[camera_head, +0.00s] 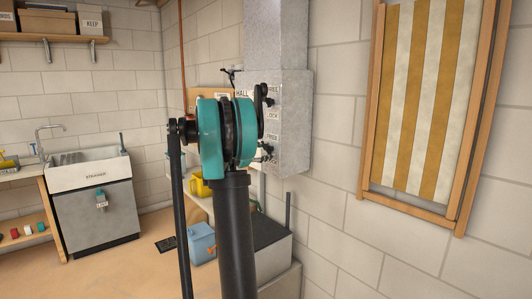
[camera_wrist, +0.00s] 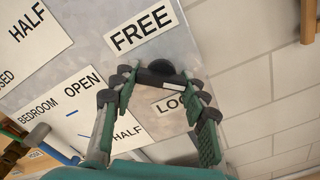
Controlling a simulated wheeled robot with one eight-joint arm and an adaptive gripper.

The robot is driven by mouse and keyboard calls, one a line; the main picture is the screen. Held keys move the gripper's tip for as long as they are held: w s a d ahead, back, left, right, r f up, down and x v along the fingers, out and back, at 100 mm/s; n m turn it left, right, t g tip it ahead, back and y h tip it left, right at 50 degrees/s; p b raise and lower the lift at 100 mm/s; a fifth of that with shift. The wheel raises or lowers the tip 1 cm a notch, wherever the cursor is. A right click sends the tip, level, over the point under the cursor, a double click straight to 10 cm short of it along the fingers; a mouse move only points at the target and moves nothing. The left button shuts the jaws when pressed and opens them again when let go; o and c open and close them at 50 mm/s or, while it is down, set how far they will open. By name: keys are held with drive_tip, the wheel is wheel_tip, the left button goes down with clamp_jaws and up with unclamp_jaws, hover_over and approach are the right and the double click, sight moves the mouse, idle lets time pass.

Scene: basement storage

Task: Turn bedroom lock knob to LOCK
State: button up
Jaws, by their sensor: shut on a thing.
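In the wrist view, a dark knob (camera_wrist: 160,77) sits on a grey metal panel, between a FREE label (camera_wrist: 140,28) and a LOCK label (camera_wrist: 171,102) partly covered by my finger. My gripper (camera_wrist: 162,84) has its teal and dark fingers on both sides of the knob, with the tips closed in on it. The knob's exact angle is hard to tell.
A card reading BEDROOM, OPEN and HALF (camera_wrist: 75,112) lies left of my fingers, with a blue lever (camera_wrist: 36,137) near it. A striped deck chair (camera_head: 425,100) hangs at right. A sink cabinet (camera_head: 93,200) and a blue container (camera_head: 201,243) stand at left.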

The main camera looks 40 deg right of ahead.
drive_tip(key=shift+m, duration=0.6)
drive_tip(key=o, duration=1.2)
drive_tip(key=s+a, duration=0.1)
drive_tip(key=a, duration=1.1)
